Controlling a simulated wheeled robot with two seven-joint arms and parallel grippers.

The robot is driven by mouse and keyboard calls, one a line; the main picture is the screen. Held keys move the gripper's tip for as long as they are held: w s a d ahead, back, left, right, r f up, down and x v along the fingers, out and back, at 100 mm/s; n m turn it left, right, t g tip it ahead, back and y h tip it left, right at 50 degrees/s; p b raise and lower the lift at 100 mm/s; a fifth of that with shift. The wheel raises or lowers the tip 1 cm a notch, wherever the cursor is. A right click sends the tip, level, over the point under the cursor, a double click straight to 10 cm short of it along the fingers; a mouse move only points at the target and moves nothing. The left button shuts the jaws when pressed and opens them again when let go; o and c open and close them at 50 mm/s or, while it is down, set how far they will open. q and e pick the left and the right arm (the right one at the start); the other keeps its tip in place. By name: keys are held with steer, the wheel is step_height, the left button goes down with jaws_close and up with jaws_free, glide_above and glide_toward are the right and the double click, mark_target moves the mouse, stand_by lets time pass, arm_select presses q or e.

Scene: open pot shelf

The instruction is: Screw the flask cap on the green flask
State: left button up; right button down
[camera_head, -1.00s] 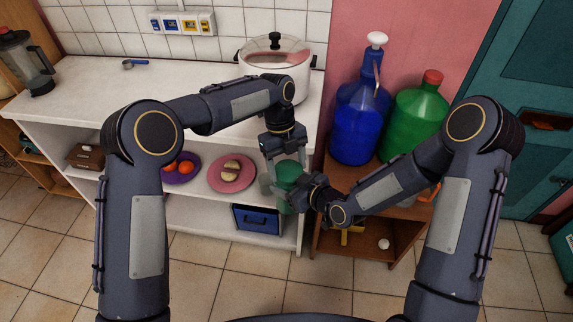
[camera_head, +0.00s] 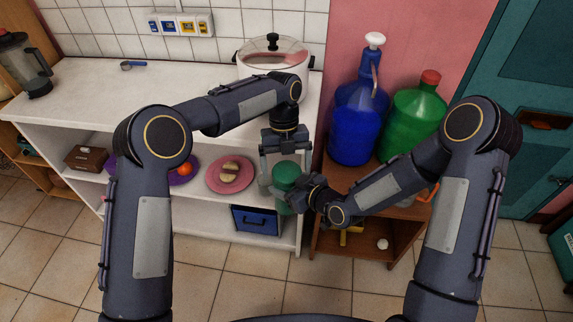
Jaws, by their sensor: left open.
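The green flask (camera_head: 286,184) is held in the air between my arms, in front of the shelf's right end. My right gripper (camera_head: 299,197) comes from the right and is shut on it; its fingertips are mostly hidden. My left gripper (camera_head: 283,172) points down from above. Its jaws are open, with one finger on each side of the flask's green top. A flask cap cannot be told apart from this top, so I cannot tell how it sits.
A white counter (camera_head: 95,95) with a lidded pot (camera_head: 273,62) stands behind. Pink plate (camera_head: 230,174) and blue crate (camera_head: 255,220) are on shelves below. Blue jug (camera_head: 357,125) and green jug (camera_head: 411,122) stand on a wooden cabinet at right.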

arm_select(q)
steer(key=shift+r, duration=2.2)
steer(key=shift+c, duration=0.4)
